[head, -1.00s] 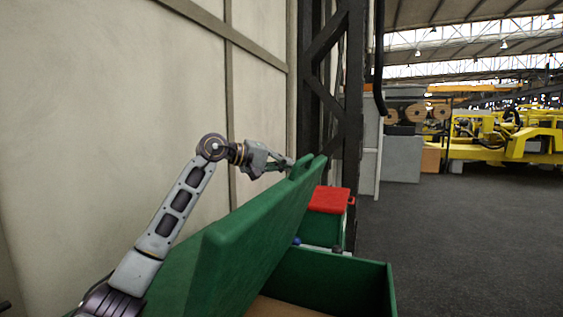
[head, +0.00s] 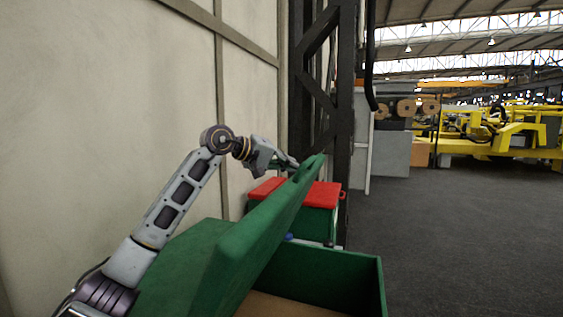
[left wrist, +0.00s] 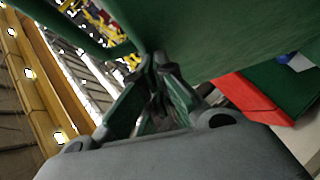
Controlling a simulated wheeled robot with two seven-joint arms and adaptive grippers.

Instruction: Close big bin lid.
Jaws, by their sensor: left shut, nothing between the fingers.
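The big green bin (head: 335,275) stands in front of me, with its inside partly showing. Its thick green lid (head: 262,232) is partly raised and tilted, with a handle cutout near its far top corner. My left gripper (head: 293,165) is at that far corner, on the wall side of the lid. In the left wrist view the shut, empty fingers (left wrist: 158,75) are close against the green lid (left wrist: 215,35); whether they touch it I cannot tell. My right gripper is not in view.
A smaller green bin with a red lid (head: 322,195) stands behind the big bin. A beige wall (head: 100,110) is close on the left, with a dark steel column (head: 340,130) beyond. Open grey floor (head: 460,240) lies to the right.

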